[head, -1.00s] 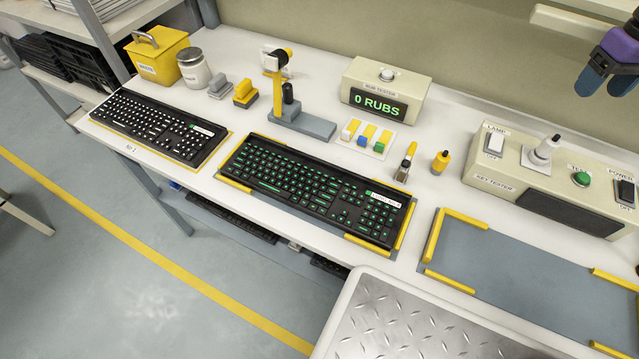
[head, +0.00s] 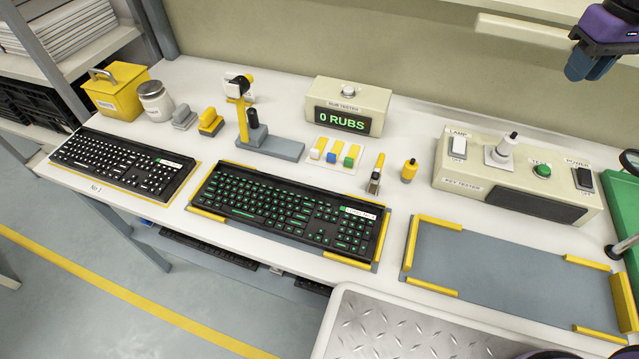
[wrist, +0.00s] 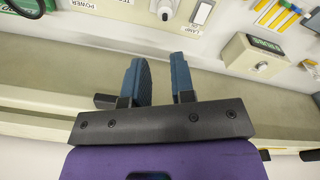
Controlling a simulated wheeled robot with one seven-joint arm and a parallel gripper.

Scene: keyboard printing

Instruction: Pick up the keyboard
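A black keyboard with green-lit keys (head: 285,210) lies in a grey tray with yellow corner guides (head: 207,213) at the middle of the bench. A second black keyboard with white keys (head: 120,163) lies to its left, by a "No 1" label. My gripper (head: 585,66) is at the top right of the head view, above the bench and far from both keyboards. In the wrist view its two blue fingers (wrist: 160,82) stand apart with nothing between them. No keyboard shows in the wrist view.
An empty grey tray (head: 500,275) with yellow guides lies at the right. Behind it stands the key tester (head: 470,185). The rub tester (head: 350,100) reads "0 RUBS". A rub stand (head: 275,146), yellow bin (head: 115,95) and jar (head: 155,101) stand at the back. Shelving is at left.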

